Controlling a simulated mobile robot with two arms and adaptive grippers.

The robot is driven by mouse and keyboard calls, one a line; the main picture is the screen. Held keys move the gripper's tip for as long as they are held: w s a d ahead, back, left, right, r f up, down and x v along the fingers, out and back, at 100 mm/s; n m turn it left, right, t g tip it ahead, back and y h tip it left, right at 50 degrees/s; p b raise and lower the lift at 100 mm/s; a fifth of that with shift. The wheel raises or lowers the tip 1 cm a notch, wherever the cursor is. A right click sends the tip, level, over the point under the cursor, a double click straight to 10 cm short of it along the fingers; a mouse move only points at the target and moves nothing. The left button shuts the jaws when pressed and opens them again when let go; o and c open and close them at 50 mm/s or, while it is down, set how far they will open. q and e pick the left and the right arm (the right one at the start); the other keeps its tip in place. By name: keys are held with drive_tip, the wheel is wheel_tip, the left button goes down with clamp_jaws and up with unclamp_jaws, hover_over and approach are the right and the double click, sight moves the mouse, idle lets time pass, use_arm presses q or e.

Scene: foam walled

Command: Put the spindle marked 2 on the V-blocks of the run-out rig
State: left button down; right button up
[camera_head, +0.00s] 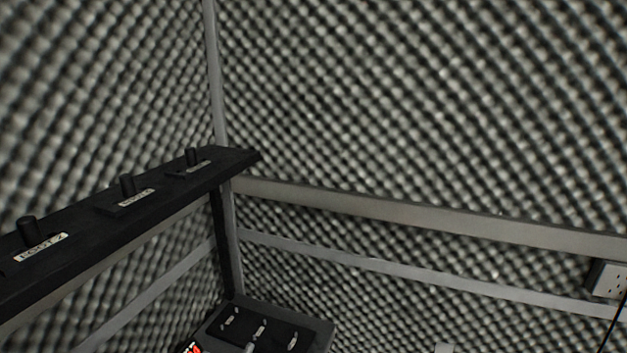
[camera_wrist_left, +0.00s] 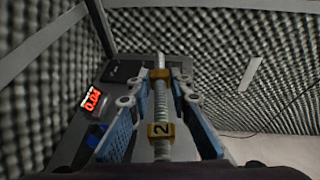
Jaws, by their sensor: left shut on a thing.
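In the left wrist view, a silvery ridged spindle (camera_wrist_left: 161,104) runs lengthwise between the blue-padded fingers of my left gripper (camera_wrist_left: 163,108). My left gripper is shut on this spindle. Behind it is a dark unit with a lit red display (camera_wrist_left: 93,99), which looks like the run-out rig. The V-blocks cannot be made out, so I cannot tell whether the spindle touches them. In the head view the red display (camera_head: 190,348) shows only at the bottom edge. My right gripper is in neither view.
A black shelf (camera_head: 85,240) with several dark knobs and labels runs along the left wall. A dark panel with small metal fittings (camera_head: 262,330) sits below it in the corner. Metal rails (camera_head: 420,212) cross the foam wall; a socket box (camera_head: 607,280) is at right.

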use_arm(q)
drive_tip(key=s+a+n+g+y+b, duration=0.1)
drive_tip(key=s+a+n+y+b, duration=0.2)
drive_tip(key=n+y, duration=0.5)
drive_tip(key=shift+s+a+r+g+y, duration=0.25)
drive_tip(key=shift+s+a+y, duration=0.35)
drive_tip(key=shift+s, duration=0.5)
